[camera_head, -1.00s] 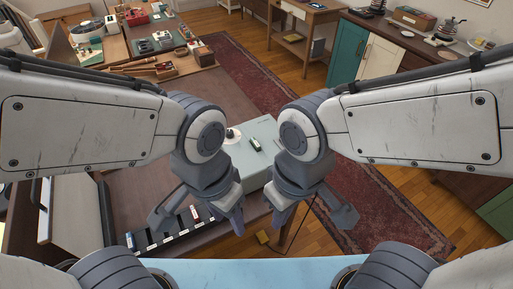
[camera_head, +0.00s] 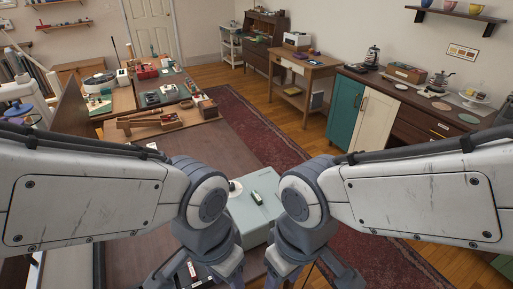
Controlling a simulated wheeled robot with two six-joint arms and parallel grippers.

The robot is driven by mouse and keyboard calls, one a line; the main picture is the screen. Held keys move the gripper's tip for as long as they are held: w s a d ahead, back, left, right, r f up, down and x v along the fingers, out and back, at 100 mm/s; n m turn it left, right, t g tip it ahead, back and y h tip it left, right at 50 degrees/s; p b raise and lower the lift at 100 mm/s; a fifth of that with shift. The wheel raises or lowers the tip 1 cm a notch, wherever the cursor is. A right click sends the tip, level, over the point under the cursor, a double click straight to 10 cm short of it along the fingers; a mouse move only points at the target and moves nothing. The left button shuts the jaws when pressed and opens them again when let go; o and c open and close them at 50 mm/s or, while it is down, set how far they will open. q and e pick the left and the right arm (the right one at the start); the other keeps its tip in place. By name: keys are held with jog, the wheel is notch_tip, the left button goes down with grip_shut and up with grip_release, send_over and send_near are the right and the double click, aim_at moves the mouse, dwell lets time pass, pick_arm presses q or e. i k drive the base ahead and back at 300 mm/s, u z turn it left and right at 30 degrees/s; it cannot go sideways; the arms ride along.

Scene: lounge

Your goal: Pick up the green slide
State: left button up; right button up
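I cannot make out a green slide for certain. A small dark green piece with a pale top (camera_head: 257,198) lies on the pale grey-blue box (camera_head: 262,216) on the brown table in front of me. A small red and white piece (camera_head: 193,270) shows at the bottom, partly hidden by my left arm. My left gripper (camera_head: 200,276) and my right gripper (camera_head: 311,276) hang at the bottom of the view on either side of the box. Their fingers are spread wide and look empty. The fingertips are cut off by the frame edge.
The brown table (camera_head: 185,143) has wooden racks (camera_head: 150,124) and a grey mat with tools at its far end. A red rug (camera_head: 240,122) and wood floor lie to the right. A teal and white cabinet (camera_head: 346,112) and a wooden side table (camera_head: 303,66) stand beyond.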

aim_at(255, 197)
jog(key=z, duration=2.2)
jog(key=i, duration=1.75)
jog(key=u, duration=3.45)
jog(key=i, duration=0.5)
jog(key=u, duration=0.05)
